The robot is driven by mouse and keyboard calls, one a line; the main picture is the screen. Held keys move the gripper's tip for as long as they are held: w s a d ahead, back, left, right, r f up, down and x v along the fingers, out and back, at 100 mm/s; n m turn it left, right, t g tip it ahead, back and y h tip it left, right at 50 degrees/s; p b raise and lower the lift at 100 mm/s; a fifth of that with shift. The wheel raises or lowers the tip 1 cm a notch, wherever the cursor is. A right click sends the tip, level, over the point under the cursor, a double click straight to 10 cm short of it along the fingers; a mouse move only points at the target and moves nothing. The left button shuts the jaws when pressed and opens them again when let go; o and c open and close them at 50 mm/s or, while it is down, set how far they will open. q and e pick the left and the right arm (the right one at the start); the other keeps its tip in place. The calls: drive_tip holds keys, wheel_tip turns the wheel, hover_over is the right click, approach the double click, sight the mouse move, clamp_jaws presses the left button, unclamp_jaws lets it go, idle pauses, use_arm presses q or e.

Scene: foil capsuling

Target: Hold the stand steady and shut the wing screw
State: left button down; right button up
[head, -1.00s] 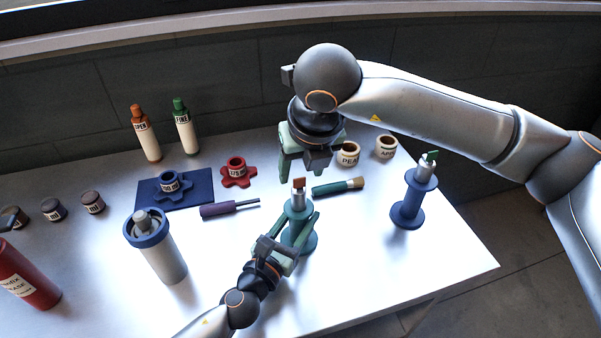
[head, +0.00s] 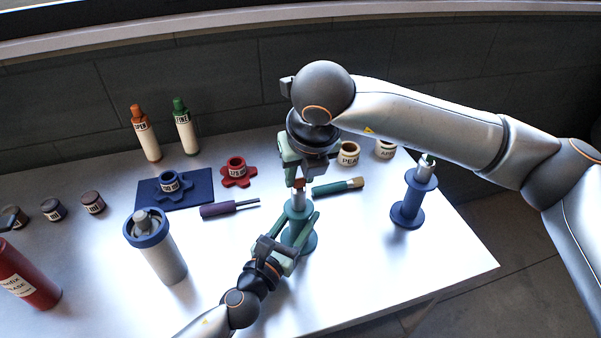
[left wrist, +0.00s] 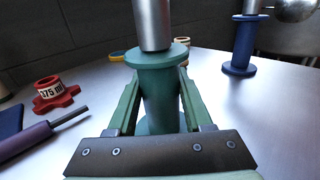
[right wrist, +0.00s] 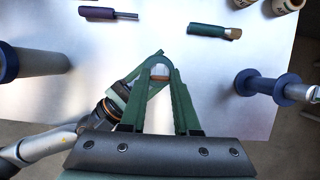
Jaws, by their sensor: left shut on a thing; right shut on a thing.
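The teal spool-shaped stand (head: 302,246) stands upright on the table with a silver post on top. It also shows in the left wrist view (left wrist: 161,118). My left gripper (head: 299,222) is shut on the stand's column, with a finger on each side. The brown wing screw (head: 299,184) sits at the top of the post, mostly hidden by my right gripper (head: 300,176). My right gripper reaches down from above and is shut on the wing screw. In the right wrist view its fingertips (right wrist: 160,72) close around the post top, and little of the screw shows.
A blue stand (head: 406,214) with a green top is to the right. A teal-handled brush (head: 330,189) lies close behind the teal stand. A purple screwdriver (head: 218,210) and a grey canister with a blue rim (head: 165,265) are to the left. The front right table is clear.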

clamp_jaws()
drive_tip(key=shift+n, duration=0.4)
drive_tip(key=n+y, duration=0.1)
drive_tip(key=n, duration=0.2)
drive_tip(key=shift+w+d+g, duration=0.1)
drive_tip(key=shift+d+g, duration=0.05)
drive_tip(key=shift+g, duration=0.15)
drive_tip(key=n+y, duration=0.1)
drive_tip(key=n, duration=0.1)
drive_tip(key=n+g, duration=0.1)
drive_tip(key=n, duration=0.2)
drive_tip(key=shift+w+y, duration=0.1)
drive_tip(key=shift+y, duration=0.3)
drive_tip(key=n+g, duration=0.2)
drive_tip(key=n, duration=0.2)
drive_tip(key=shift+w+d+n, duration=0.1)
drive_tip(key=shift+n, duration=0.3)
drive_tip(key=n+g, duration=0.1)
drive_tip(key=n, duration=0.3)
drive_tip(key=shift+w+n+g, duration=0.1)
drive_tip(key=shift+n+g, duration=0.2)
drive_tip(key=shift+g, duration=0.1)
